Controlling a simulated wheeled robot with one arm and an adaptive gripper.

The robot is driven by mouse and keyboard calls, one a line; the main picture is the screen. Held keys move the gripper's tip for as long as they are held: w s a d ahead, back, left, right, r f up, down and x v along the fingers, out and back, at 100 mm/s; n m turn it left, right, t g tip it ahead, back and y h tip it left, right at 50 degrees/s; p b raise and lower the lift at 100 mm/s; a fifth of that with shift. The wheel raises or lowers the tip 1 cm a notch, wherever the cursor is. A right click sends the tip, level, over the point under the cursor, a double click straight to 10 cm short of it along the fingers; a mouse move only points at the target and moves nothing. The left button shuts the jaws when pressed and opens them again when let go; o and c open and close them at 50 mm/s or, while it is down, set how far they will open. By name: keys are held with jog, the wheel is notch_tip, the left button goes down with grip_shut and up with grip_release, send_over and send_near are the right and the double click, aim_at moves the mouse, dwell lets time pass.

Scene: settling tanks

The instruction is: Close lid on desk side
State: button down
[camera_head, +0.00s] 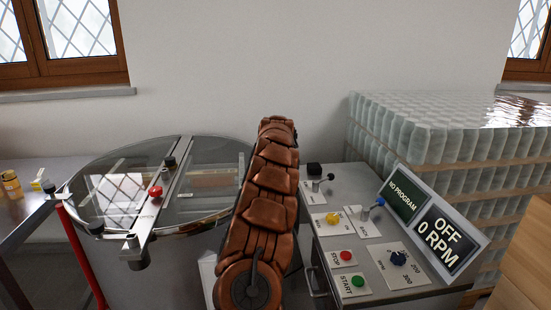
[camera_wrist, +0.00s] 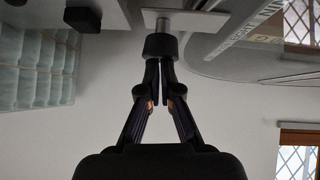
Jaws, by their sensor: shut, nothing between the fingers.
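The round tank (camera_head: 105,280) has a clear glass lid in two parts, a left half (camera_head: 85,195) and a desk-side half (camera_head: 213,178), with a metal bar carrying a red knob (camera_head: 155,191) across it. The desk-side half looks flat from here, but my arm hides its right edge. In the wrist view, turned upside down, the glass (camera_wrist: 265,48) is at the right. My gripper (camera_wrist: 160,68) is shut and empty, its tips at a black knob (camera_wrist: 160,46) on a metal stem; I cannot tell whether they touch. The head view hides my gripper behind my arm.
The control desk (camera_head: 355,235) with buttons and switches stands right of my arm, its display (camera_head: 434,222) reading OFF 0 RPM. A tall pallet of glass jars (camera_head: 440,140) stands behind it. A metal table (camera_head: 25,215) is at the left.

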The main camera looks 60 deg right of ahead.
notch_tip(320, 180, up, 3)
jog(key=shift+s+r+p, duration=0.1)
jog(key=shift+r+p, duration=0.05)
jog(key=shift+p, duration=0.4)
jog(key=b+v, duration=0.3)
jog(key=v, duration=0.7)
jog(key=shift+s+d+r, duration=0.15)
jog(key=shift+d+r, duration=0.1)
jog(key=shift+r, duration=0.1)
